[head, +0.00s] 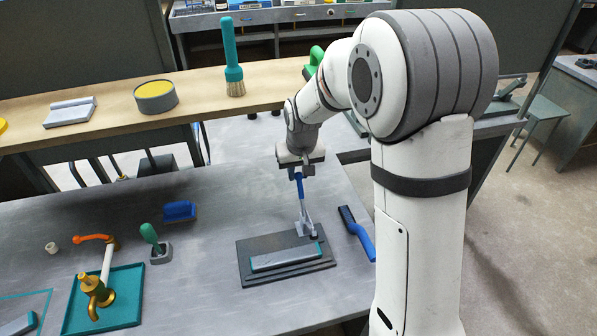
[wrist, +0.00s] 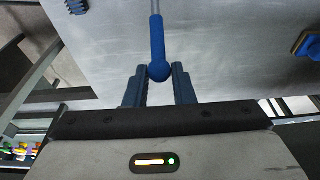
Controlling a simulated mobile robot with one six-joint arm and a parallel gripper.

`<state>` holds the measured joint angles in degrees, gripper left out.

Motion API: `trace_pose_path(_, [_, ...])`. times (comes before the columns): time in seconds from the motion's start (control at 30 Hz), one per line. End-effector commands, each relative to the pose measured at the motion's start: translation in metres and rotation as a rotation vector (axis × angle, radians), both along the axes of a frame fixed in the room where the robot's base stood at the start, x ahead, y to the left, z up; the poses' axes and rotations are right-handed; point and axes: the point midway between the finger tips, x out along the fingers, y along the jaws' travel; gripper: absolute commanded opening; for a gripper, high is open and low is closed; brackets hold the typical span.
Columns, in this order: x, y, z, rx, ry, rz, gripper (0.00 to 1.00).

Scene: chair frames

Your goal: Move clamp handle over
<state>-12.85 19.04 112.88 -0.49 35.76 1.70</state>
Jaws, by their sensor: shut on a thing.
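The toggle clamp (head: 305,228) is grey metal and stands at the back right of a dark base plate (head: 245,262). A grey bar with teal edges (head: 285,257) lies on the plate. The clamp's blue-gripped handle (head: 300,188) points up, nearly upright. My gripper (head: 297,172) is above it, shut on the handle's top end. In the wrist view the blue handle (wrist: 157,40) has its rounded end between my two jaws (wrist: 159,74). The exact contact with the jaws is hard to see.
A blue-handled brush (head: 357,234) lies right of the plate. A wooden shelf (head: 200,90) runs behind. Bare bench lies left of the plate.

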Motion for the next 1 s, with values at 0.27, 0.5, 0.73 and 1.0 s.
trace_pose_path(0.27, [0.015,0.003,-0.014,0.0,-0.001,0.0,0.1])
trace_pose_path(0.5, [0.023,0.005,-0.02,0.0,0.0,0.0,0.1])
trace_pose_path(0.73, [0.023,0.005,-0.019,0.0,-0.001,0.0,0.1])
trace_pose_path(1.0, [0.029,0.006,-0.03,0.0,-0.001,0.0,0.1])
